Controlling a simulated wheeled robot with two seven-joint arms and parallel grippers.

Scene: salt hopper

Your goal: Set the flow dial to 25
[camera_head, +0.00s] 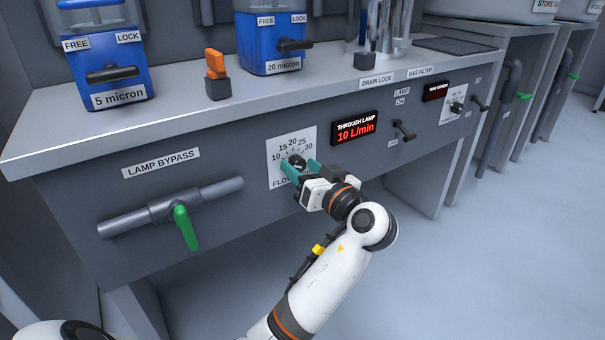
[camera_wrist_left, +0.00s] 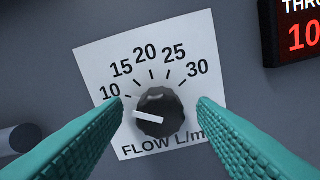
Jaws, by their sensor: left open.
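The flow dial (camera_wrist_left: 160,112) is a dark knob with a white pointer, on a white scale plate (camera_wrist_left: 98,62) marked 10, 15, 20, 25 and 30. In the left wrist view the pointer aims left, close to the 10 mark. The dial also shows in the head view (camera_head: 297,161), on the bench's front panel. My left gripper (camera_head: 301,168) is open, its teal fingers in front of the plate on either side of the dial. In the wrist view gaps show between the fingers (camera_wrist_left: 162,116) and the knob. The THROUGH LAMP display (camera_head: 355,130) reads 10 L/min.
A lamp bypass pipe with a green handle (camera_head: 186,228) is left of the dial. A lamp switch (camera_head: 404,130) and a second small dial (camera_head: 456,107) are to the right. Blue filter housings (camera_head: 106,55) and an orange-topped item (camera_head: 216,72) stand on the bench (camera_head: 150,112).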

